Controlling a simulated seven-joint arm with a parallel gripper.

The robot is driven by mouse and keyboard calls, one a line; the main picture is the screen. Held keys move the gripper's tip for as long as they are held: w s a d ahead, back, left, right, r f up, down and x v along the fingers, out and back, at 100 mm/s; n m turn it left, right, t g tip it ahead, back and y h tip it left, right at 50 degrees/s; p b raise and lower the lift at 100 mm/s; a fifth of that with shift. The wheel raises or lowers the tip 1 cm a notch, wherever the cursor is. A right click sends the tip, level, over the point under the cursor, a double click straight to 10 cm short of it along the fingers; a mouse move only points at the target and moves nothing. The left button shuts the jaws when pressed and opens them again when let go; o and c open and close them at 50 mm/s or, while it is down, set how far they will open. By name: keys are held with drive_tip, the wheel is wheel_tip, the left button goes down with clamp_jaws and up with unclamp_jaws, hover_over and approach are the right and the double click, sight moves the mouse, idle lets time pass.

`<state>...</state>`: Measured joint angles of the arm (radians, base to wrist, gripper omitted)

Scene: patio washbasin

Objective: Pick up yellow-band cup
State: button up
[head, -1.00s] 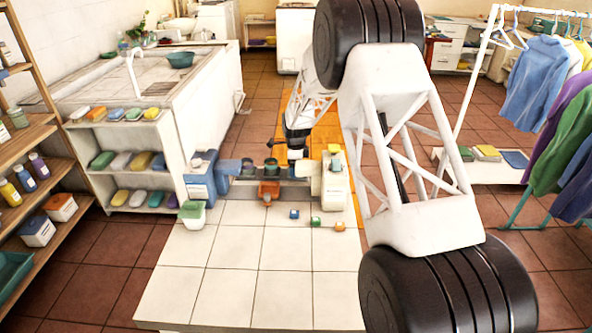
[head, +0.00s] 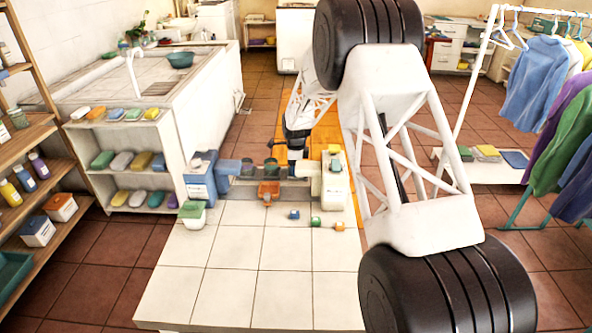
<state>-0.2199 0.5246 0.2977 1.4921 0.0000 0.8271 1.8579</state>
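My gripper (head: 296,153) is a dark shape at the far end of my white arm, just right of the right cup and near the white box. Its fingers are tiny and partly blend with the rack, so their opening and any contact cannot be told.
A blue box (head: 201,180) bounds the rack on the left and a white box (head: 335,186) on the right. An orange item (head: 268,191) is in front. Small blue (head: 294,214), green (head: 316,221) and orange (head: 340,226) blocks lie on the white-tiled table (head: 240,285), whose front is clear.

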drive_tip(key=shift+r, duration=0.1)
wheel_tip(320, 180, up, 10)
idle(0.8)
idle(0.5)
